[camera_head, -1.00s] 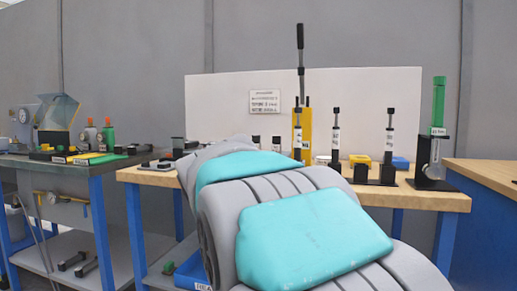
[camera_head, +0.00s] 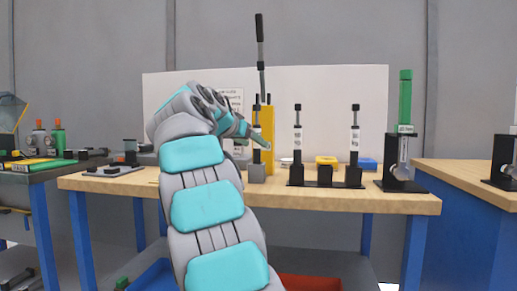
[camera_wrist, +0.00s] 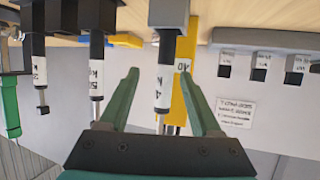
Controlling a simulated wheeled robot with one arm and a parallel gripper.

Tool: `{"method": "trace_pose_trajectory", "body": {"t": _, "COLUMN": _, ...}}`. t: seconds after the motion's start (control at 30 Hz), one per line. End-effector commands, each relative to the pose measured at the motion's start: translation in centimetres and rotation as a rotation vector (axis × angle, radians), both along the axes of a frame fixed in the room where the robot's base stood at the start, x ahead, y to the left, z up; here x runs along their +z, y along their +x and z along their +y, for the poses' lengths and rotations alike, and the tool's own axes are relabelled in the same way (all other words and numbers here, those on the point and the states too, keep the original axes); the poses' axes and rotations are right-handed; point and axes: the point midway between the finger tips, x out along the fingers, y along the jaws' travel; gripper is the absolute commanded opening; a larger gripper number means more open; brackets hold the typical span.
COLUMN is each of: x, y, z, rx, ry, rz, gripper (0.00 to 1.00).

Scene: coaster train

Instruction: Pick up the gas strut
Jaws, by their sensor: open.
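Several gas struts stand upright on the wooden bench. One gas strut (camera_wrist: 163,85) with a white label sits in a grey block (camera_head: 257,173). In the wrist view, which appears upside down, it lies between the green fingers of my gripper (camera_wrist: 159,68). My gripper (camera_head: 263,149) is open, and I cannot see either finger touching the strut. In the head view the gripper partly hides this strut. Two other struts, one middle (camera_head: 297,138) and one right (camera_head: 355,138), stand in a black rack (camera_head: 325,176) to the right.
A yellow pump-like tool (camera_head: 264,124) with a tall lever stands behind the gripper. A green cylinder (camera_head: 405,100) in a black stand is at the bench's right. Yellow (camera_head: 326,161) and blue (camera_head: 367,163) trays lie behind the rack. A white board (camera_head: 340,90) backs the bench.

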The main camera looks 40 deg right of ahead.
Motion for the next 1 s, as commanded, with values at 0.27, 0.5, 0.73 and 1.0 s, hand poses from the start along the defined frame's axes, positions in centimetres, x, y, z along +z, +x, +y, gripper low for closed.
{"method": "trace_pose_trajectory", "body": {"t": 0.27, "x": -0.6, "y": 0.9, "z": -1.9, "rx": 0.0, "ry": 0.001, "rz": 0.0, "gripper": 0.65}}
{"method": "trace_pose_trajectory", "body": {"t": 0.5, "x": -0.5, "y": 2.2, "z": -3.5, "rx": 0.001, "ry": 0.003, "rz": 0.001, "gripper": 0.65}}
{"method": "trace_pose_trajectory", "body": {"t": 0.73, "x": -1.3, "y": 3.4, "z": -6.0, "rx": 0.001, "ry": 0.002, "rz": 0.004, "gripper": 0.65}}
{"method": "trace_pose_trajectory", "body": {"t": 1.0, "x": -1.5, "y": 3.5, "z": -6.3, "rx": 0.002, "ry": 0.0, "rz": 0.002, "gripper": 0.65}}
